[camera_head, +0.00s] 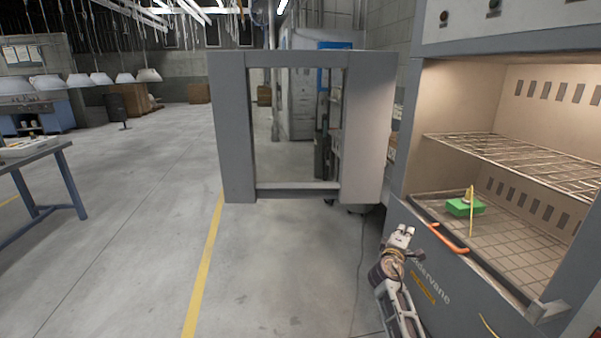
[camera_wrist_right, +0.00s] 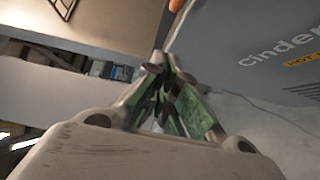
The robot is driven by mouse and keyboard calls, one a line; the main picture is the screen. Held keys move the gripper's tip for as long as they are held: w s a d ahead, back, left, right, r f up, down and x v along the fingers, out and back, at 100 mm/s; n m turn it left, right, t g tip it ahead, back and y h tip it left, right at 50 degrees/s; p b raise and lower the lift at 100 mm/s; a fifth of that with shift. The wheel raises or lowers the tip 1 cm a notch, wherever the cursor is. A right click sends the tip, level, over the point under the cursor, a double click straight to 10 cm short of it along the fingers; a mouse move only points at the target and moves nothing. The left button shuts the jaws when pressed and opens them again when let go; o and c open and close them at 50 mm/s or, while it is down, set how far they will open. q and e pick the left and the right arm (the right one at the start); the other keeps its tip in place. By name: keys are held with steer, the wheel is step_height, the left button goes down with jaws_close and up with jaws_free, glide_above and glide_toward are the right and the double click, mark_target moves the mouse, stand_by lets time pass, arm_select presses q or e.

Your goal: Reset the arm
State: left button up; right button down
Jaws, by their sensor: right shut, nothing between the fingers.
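My right gripper (camera_head: 403,232) is in front of the grey oven cabinet, just left of its lower opening edge. Its fingers are shut and look empty. In the right wrist view the fingertips (camera_wrist_right: 160,64) are together, with green inner parts between the finger links. The arm comes up from the bottom of the head view. My left gripper is not in view.
The oven door (camera_head: 231,130), with a window, stands open to the left. An orange handle (camera_head: 447,239) is close to my right gripper. Inside are a wire rack (camera_head: 520,160) and a green block (camera_head: 465,207). A blue-legged table (camera_head: 70,180) is at left; the middle floor is clear.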

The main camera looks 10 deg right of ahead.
steer(key=s+a+f+m+g+y, duration=0.35)
steer(key=s+a+f+y, duration=0.25)
steer(key=s+a+f, duration=0.3)
steer(key=s+a+f+m+g+y, duration=0.3)
steer(key=s+a+f+m+y, duration=0.35)
steer(key=a, duration=0.55)
arm_select(q)
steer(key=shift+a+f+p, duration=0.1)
steer(key=shift+p, duration=0.4)
arm_select(e)
steer(key=s+a+f+n+g, duration=0.1)
steer(key=s+f+g, duration=0.1)
steer(key=s+f, duration=0.7)
steer(key=s+a+f+n+g, duration=0.1)
steer(key=s+a+f+g, duration=0.1)
steer(key=s+f, duration=0.8)
steer(key=s+g, duration=0.1)
steer(key=s, duration=0.7)
steer(key=shift+f+n, duration=0.2)
steer(key=shift+n, duration=0.2)
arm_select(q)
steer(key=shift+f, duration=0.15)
arm_select(e)
steer(key=shift+a+f+g, duration=0.1)
steer(key=shift+g, duration=0.15)
